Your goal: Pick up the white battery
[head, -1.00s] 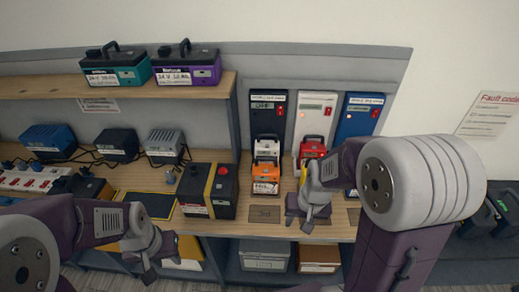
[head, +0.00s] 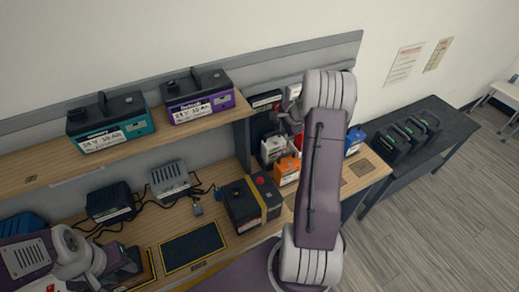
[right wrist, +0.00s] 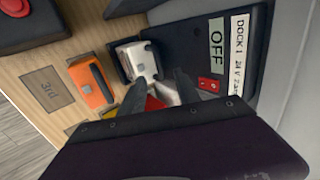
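The white battery (head: 272,149) stands on the bench just behind the orange battery (head: 287,170), in front of the black dock (head: 266,98). In the right wrist view the white battery (right wrist: 137,62) stands upright against the dock labelled DOCK 1, whose display reads OFF. My right gripper (right wrist: 160,88) has its two fingers apart, tips close to the white battery's side; I cannot tell if they touch it. My right arm hides this gripper in the head view. My left gripper (head: 88,268) is at the lower left, away from the batteries; its fingers are unclear.
Red and yellow parts show beneath my right fingers. A dark side table (head: 420,150) stands right, with open floor beyond.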

